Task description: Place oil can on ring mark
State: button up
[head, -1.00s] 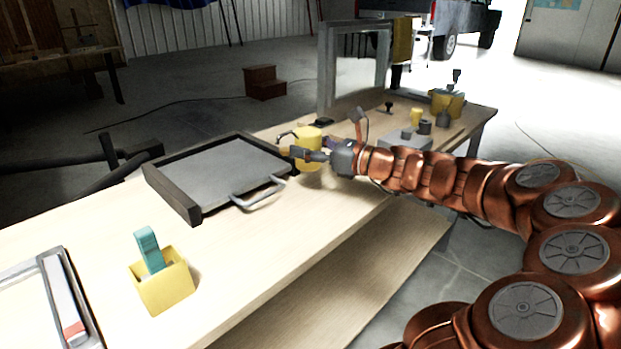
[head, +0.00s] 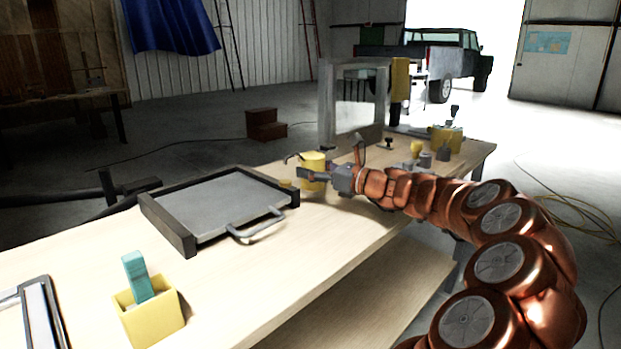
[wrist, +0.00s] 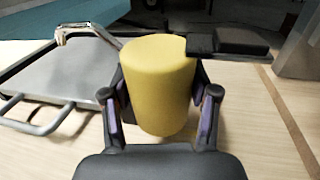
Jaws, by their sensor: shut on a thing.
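The oil can is a yellow cylinder (head: 313,166) with a thin curved spout to its left, at the far side of the tray on the workbench. My gripper (head: 318,178) is around its side. In the wrist view the yellow oil can (wrist: 158,85) stands upright between my two fingers (wrist: 160,110), which press on both sides. The metal spout (wrist: 85,32) shows at upper left. Whether its base touches the bench I cannot tell. I cannot make out a ring mark in either view.
A grey tray (head: 180,232) with a metal handle lies left of the can. A yellow box (head: 155,318) holding a teal item is nearer. A framed panel (head: 326,105) and several small items stand behind the can.

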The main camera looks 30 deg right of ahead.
jog(key=w, duration=0.1)
jog(key=w+d, duration=0.1)
jog(key=w, duration=0.1)
jog(key=w+d, duration=0.1)
jog(key=shift+w+d+f+b, duration=0.25)
jog(key=shift+w+f+b, duration=0.05)
jog(key=shift+f, duration=0.05)
jog(key=shift+w+d+r, duration=0.1)
jog(key=shift+w+d, duration=0.1)
jog(key=shift+w, duration=0.15)
jog(key=shift+f+b, duration=0.75)
jog(key=shift+f, duration=1.05)
jog(key=shift+f, duration=0.1)
jog(key=o, duration=1.2)
jog(key=shift+o, duration=0.2)
jog(key=shift+s+d, duration=0.15)
jog(key=shift+s, duration=0.1)
jog(key=p+v, duration=0.2)
jog(key=v, duration=0.9)
jog(key=shift+s, duration=0.2)
